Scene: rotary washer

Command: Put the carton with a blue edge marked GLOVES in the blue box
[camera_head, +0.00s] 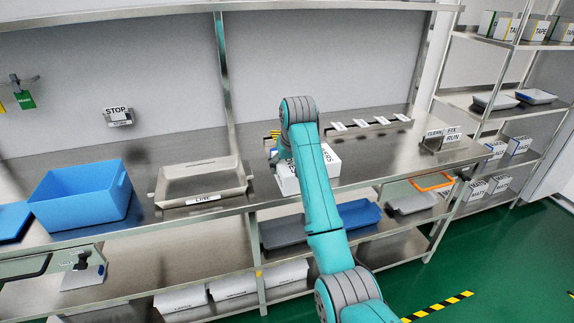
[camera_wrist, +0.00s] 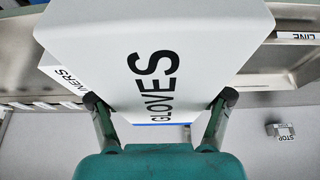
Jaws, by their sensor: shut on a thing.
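The white carton marked GLOVES (camera_wrist: 145,55) fills the middle of the wrist view, with a thin blue edge on its lower side. My gripper (camera_wrist: 160,98) is shut on it, one finger on each side. In the head view the carton (camera_head: 287,184) is at the middle of the bench, partly hidden by my arm; I cannot tell whether it is clear of the top. The open, empty-looking blue box (camera_head: 82,198) stands on the bench at the left, well apart from the carton.
A metal tray marked LINE (camera_head: 202,182) lies between the blue box and the carton. A carton marked LINERS (camera_head: 331,160) stands close on the right, partly behind my arm. A STOP sign (camera_head: 117,114) is on the back wall. A low rack (camera_head: 368,128) is further right.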

